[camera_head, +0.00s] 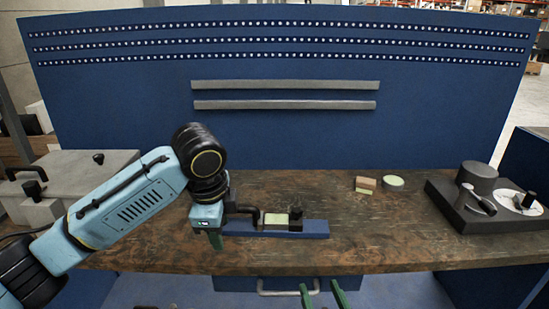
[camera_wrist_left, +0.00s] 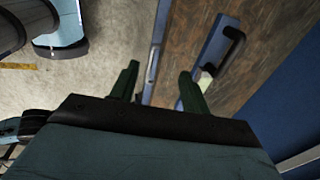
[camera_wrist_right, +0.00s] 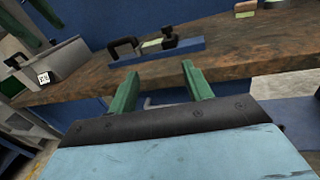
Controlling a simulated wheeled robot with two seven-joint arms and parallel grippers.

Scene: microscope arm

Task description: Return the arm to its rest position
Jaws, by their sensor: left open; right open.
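A blue bar-shaped fixture (camera_head: 312,229) lies near the front edge of the workbench. It carries a black bent arm or handle (camera_head: 240,209) at its left end, a pale green block (camera_head: 275,219) in the middle and a black block at its right end. My left gripper (camera_head: 215,240) is open and empty beside the fixture's left end, partly hidden by its own wrist. The left wrist view shows the black arm (camera_wrist_left: 235,45) to the right of its fingers, apart from them. My right gripper (camera_head: 322,296) is open and empty, low in front of the bench.
A dark device (camera_head: 455,208) with a cylinder and white dial stands at the bench's right. A grey case (camera_head: 80,170) stands left. The middle of the bench (camera_head: 340,205) is mostly clear.

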